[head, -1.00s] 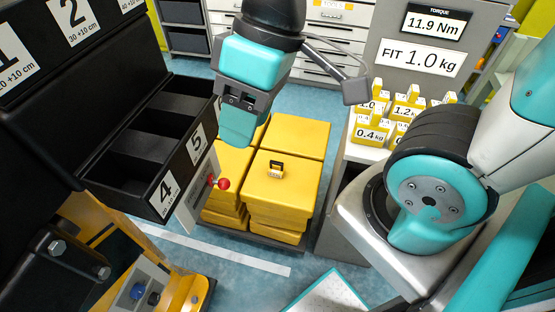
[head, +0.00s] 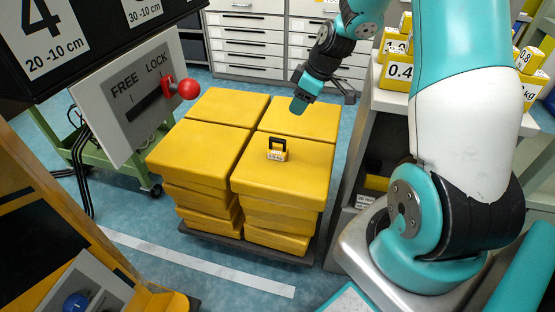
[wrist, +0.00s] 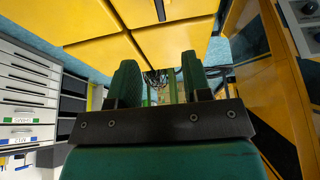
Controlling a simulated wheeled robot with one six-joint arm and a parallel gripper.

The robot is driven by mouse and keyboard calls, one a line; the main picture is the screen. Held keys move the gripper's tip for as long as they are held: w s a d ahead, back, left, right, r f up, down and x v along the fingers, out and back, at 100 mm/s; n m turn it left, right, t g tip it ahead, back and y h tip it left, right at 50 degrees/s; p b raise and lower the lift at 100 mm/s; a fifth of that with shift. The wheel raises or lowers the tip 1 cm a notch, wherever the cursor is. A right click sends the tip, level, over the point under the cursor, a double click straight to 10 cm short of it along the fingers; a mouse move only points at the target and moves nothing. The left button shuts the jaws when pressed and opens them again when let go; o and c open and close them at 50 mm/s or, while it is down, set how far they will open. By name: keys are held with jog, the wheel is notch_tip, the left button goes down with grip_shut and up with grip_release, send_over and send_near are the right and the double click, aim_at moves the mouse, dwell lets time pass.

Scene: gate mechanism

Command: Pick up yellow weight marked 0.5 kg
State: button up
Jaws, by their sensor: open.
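A small yellow weight (head: 277,155) with a black handle and a white label stands upright on the front right yellow box (head: 285,180) in the head view. Its label is too small to read surely. My gripper (head: 299,106) is beyond and above it, over the back right box, apart from the weight. In the wrist view my gripper (wrist: 160,88) shows two dark green fingers spread apart with nothing held between them. A dark mark at the top of that view may be the weight's handle; I cannot tell.
A panel marked FREE and LOCK (head: 135,100) with a red-knobbed lever (head: 187,89) stands left of the boxes. More yellow weights (head: 400,72) stand on a shelf at right. Drawers (head: 245,45) are behind. Blue floor (head: 200,275) is open in front.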

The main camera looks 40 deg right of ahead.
aim_at(278, 139)
jog(key=b+x, duration=0.1)
jog(key=x, duration=1)
jog(key=shift+s+b, duration=0.1)
jog(key=shift+b, duration=0.25)
jog(key=shift+b+x, duration=0.55)
jog(key=shift+x, duration=2.15)
jog(key=shift+s+d, duration=0.1)
grip_shut()
